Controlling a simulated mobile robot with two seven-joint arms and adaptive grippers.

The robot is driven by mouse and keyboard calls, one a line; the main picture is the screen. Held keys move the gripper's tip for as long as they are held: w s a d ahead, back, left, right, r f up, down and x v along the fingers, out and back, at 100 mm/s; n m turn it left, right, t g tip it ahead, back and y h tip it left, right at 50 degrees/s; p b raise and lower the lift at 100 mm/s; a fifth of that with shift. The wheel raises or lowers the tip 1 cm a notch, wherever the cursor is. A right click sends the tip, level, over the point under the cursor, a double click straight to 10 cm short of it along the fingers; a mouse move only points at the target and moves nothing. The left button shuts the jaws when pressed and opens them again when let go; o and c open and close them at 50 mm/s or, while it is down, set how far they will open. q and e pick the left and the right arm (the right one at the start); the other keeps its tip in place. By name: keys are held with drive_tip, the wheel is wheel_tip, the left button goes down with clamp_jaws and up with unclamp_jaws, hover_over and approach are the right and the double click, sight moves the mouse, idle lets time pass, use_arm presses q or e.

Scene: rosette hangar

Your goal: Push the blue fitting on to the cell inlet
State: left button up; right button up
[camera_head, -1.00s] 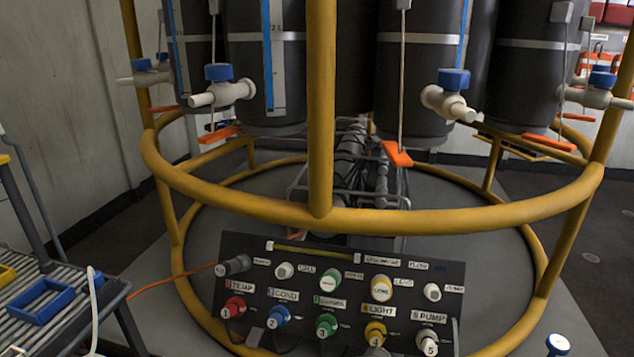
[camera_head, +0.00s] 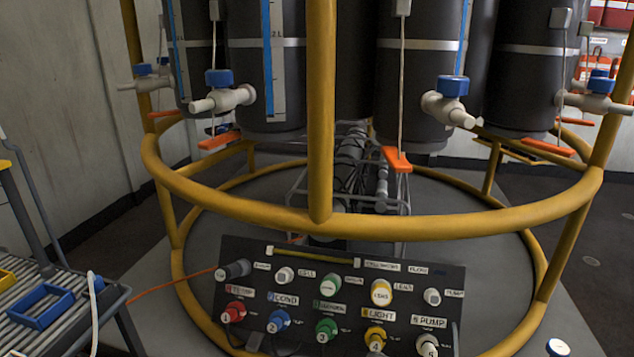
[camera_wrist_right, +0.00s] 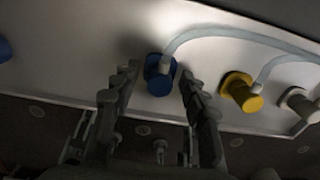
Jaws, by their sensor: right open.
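In the right wrist view, a blue fitting (camera_wrist_right: 159,80) with a pale hose stands at a light panel (camera_wrist_right: 240,40). My right gripper (camera_wrist_right: 158,72) is open, with one finger on each side of the blue fitting. Dark gaps show between the fingers and the fitting. No gripper shows in the head view. There, a dark sloped panel (camera_head: 395,305) carries several coloured plugs and labels, including a blue one (camera_head: 278,320).
In the wrist view, a yellow fitting (camera_wrist_right: 241,92) and a white fitting (camera_wrist_right: 298,102) stand right of the blue one. In the head view, a yellow ring frame (camera_head: 430,222) surrounds dark tanks with blue-handled valves (camera_head: 453,86). A slatted cart (camera_head: 60,318) stands at left.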

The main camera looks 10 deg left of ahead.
idle(0.5)
clamp_jaws()
drive_tip(key=shift+r+p, duration=0.1)
drive_tip(key=shift+p, duration=0.2)
drive_tip(key=shift+r+p, duration=2.7)
drive_tip(key=shift+r, duration=0.2)
